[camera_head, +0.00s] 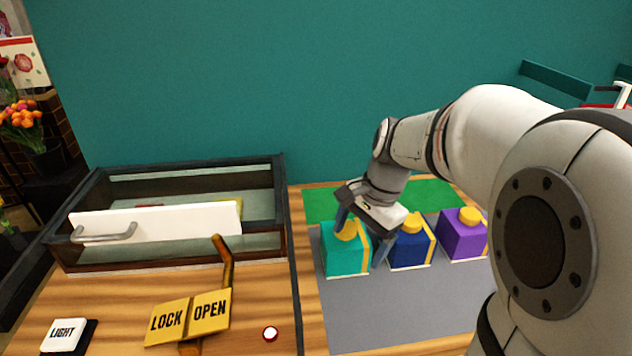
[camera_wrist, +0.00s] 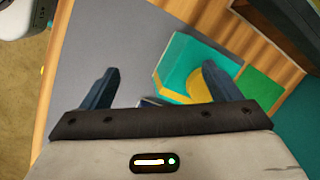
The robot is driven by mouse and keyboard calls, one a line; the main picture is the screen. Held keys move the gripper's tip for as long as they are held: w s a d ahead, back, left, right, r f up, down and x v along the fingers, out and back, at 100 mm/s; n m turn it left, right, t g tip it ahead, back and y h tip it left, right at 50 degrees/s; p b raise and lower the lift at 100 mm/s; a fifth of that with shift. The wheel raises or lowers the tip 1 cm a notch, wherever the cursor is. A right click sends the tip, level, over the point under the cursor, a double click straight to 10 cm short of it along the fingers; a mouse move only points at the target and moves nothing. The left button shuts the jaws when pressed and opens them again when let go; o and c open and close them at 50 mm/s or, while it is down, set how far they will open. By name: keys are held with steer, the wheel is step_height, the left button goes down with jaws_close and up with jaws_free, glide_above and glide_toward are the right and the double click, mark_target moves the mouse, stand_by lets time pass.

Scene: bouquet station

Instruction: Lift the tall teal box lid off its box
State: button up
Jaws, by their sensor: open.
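The teal box (camera_head: 340,262) stands at the left end of a row of boxes on a grey mat. It has a yellow round knob (camera_head: 346,232) on its lid and a yellow stripe down one side. The teal lid (camera_wrist: 178,52) and yellow knob (camera_wrist: 197,88) also show in the wrist view. My gripper (camera_head: 360,246) is open at the top of the teal box, partly hiding it. In the wrist view my gripper (camera_wrist: 160,70) has its right finger in front of the knob and its left finger over the mat. I cannot tell whether either finger touches.
A navy box (camera_head: 408,252) and a purple box (camera_head: 462,240), both with yellow knobs, stand to the right. A green mat (camera_head: 318,204) lies behind. A glass-topped case (camera_head: 180,235) with a white handled front and a LOCK/OPEN lever sign (camera_head: 188,318) are left. The grey mat's front (camera_head: 400,310) is clear.

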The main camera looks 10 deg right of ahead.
mark_target(345, 236)
steer(key=o, duration=0.3)
steer(key=w+m, duration=0.2)
steer(key=w+d+m+y, duration=0.1)
steer(key=w+m, duration=0.1)
steer(key=w+d+m+p, duration=0.1)
steer(key=w+m, duration=0.1)
steer(key=w, duration=0.1)
steer(key=shift+w+r+g+y, duration=0.1)
steer(key=shift+r+g+y, duration=0.05)
steer(key=shift+g+y, duration=0.2)
steer(key=shift+w+m, duration=0.15)
steer(key=shift+m, duration=0.15)
steer(key=x, duration=0.7)
steer(key=shift+a+f, duration=0.1)
steer(key=shift+f, duration=0.25)
steer(key=shift+c, duration=0.5)
steer(key=c, duration=0.6)
